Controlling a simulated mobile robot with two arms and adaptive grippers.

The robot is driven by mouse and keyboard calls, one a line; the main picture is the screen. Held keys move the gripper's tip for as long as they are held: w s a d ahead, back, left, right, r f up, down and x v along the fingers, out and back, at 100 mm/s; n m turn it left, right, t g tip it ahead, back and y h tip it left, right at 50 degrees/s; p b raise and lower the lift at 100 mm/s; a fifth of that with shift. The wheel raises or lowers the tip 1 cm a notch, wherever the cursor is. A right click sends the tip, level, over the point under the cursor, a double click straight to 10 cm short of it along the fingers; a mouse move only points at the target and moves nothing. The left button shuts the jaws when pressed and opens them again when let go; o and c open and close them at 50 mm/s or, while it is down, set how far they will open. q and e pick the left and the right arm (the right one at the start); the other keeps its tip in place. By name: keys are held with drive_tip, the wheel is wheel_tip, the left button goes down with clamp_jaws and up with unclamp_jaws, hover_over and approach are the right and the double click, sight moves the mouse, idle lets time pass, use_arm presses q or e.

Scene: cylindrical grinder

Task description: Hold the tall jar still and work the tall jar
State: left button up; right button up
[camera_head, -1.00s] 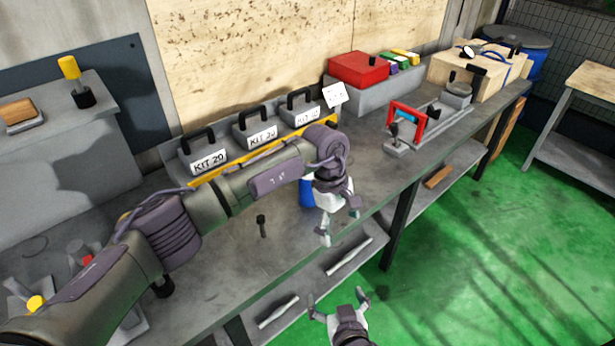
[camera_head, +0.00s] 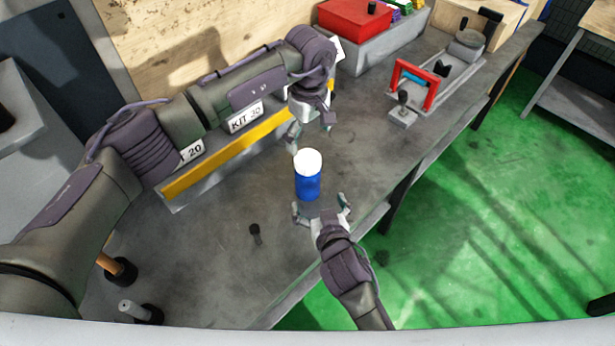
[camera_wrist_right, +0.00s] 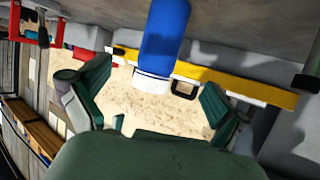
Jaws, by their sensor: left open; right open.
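The tall jar (camera_head: 307,184) is blue with a white lid (camera_head: 308,162) and stands upright on the grey workbench. My left gripper (camera_head: 310,142) is open, just behind and above the lid, pointing down. My right gripper (camera_head: 321,212) is open in front of the jar, its fingers spread toward the jar's lower body. In the right wrist view the jar (camera_wrist_right: 165,35) shows between the two open fingers (camera_wrist_right: 145,105), ahead of them, with its white lid toward the lower part of the picture. I see no contact between the fingers and the jar.
A rack with a yellow strip (camera_head: 220,155) and KIT labels stands behind the jar. A small dark upright part (camera_head: 256,234) is on the bench at front left. The bench's front edge (camera_head: 400,190) is close.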

sight(308, 158)
use_arm(q)
drive_tip(key=shift+w+a+f, duration=0.15)
drive_tip(key=shift+w+f, duration=0.05)
drive_tip(key=shift+w, duration=0.2)
use_arm(e)
drive_tip(key=x, duration=1)
drive_tip(key=shift+w, duration=0.1)
use_arm(q)
drive_tip(key=shift+s+r, duration=0.1)
use_arm(e)
drive_tip(key=shift+w+a+f, duration=0.15)
drive_tip(key=shift+w+f, duration=0.05)
drive_tip(key=shift+w, duration=0.25)
drive_tip(key=shift+w+f, duration=0.15)
drive_tip(key=shift+w, duration=0.1)
drive_tip(key=shift+s, duration=0.1)
drive_tip(key=c, duration=1.9)
use_arm(q)
drive_tip(key=m, duration=0.3)
drive_tip(key=shift+f+m, duration=0.2)
drive_tip(key=shift+m, duration=0.4)
drive_tip(key=shift+f, duration=3.9)
